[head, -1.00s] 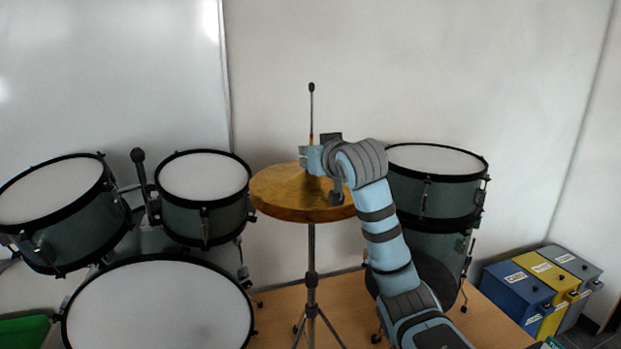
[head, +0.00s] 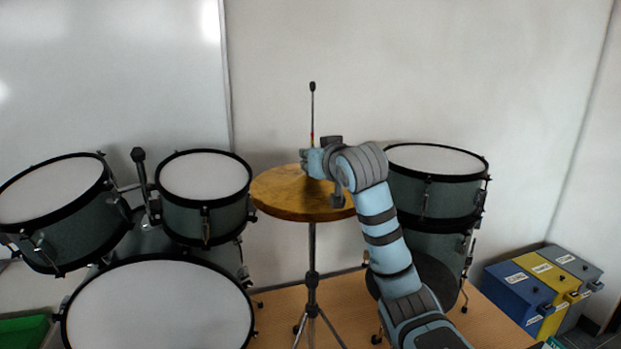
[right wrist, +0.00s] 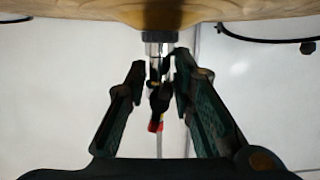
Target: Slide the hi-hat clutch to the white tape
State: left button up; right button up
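The hi-hat clutch (right wrist: 158,88) is a small black and metal piece on the thin rod (head: 312,108), just above the golden cymbals (head: 283,203). In the right wrist view the cymbal underside of the picture is flipped, with the cymbal (right wrist: 100,8) along the top edge. My right gripper (right wrist: 160,70) is open, its fingers on either side of the clutch with gaps visible. In the head view it (head: 306,162) hides the clutch. A red mark (right wrist: 156,126) shows on the rod. I cannot make out the white tape. My left gripper is not in view.
Grey-green drums stand on both sides, including a small tom (head: 204,177) at left and another drum (head: 437,161) behind my right arm. Blue, yellow and grey bins (head: 518,293) stand at right.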

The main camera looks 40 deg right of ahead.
jog(key=shift+o, duration=1.2)
jog(key=shift+w+d, duration=0.1)
jog(key=shift+w, duration=0.05)
jog(key=v, duration=1)
